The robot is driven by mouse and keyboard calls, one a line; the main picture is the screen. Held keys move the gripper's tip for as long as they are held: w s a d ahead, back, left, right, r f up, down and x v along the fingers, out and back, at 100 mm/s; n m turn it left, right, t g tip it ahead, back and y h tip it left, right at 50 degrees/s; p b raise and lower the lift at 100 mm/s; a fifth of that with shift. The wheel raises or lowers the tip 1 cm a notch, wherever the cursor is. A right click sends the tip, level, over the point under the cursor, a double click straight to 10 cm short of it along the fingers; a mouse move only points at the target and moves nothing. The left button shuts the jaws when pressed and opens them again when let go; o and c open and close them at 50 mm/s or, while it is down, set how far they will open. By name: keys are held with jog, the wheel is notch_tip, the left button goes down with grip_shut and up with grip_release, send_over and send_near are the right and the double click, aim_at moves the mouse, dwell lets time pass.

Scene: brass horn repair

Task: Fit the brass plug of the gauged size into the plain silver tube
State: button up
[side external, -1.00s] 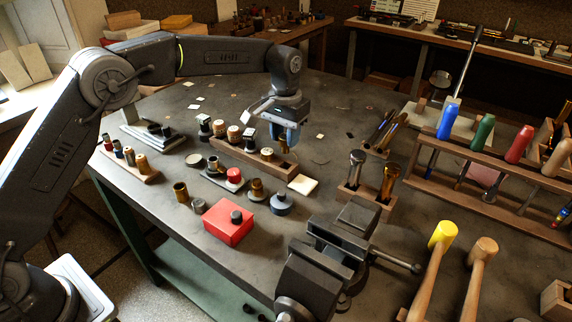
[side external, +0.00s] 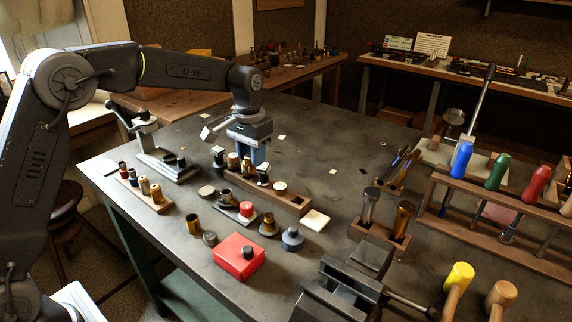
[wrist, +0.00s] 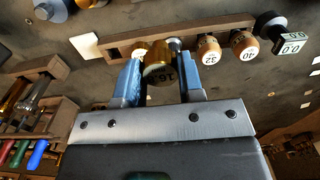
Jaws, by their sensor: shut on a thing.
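My gripper (wrist: 158,80) is shut on a brass plug (wrist: 159,74) with dark figures on its end, partly hidden between the blue fingers. In the side view my gripper (side external: 253,158) is at the wooden plug rack (side external: 292,198), and the held plug is hard to make out. I cannot tell whether the plug is clear of the rack. The plain silver tube (side external: 369,206) stands upright in a small wooden stand (side external: 376,238), beside a brass tube (side external: 402,217), to the right of my gripper and apart from it.
A red box (side external: 238,259), a white square (side external: 316,220) and several small fittings lie in front. A vise (side external: 345,290) and a screwdriver rack (side external: 480,205) are at the right. The bench behind the rack is mostly clear.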

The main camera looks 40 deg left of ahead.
jog(key=s+a, duration=0.5)
jog(key=shift+r, duration=0.3)
jog(key=shift+f, duration=0.1)
jog(key=shift+f, duration=2.3)
jog(key=shift+f, duration=1.8)
jog(key=o, duration=1.4)
jog(key=shift+c, duration=0.2)
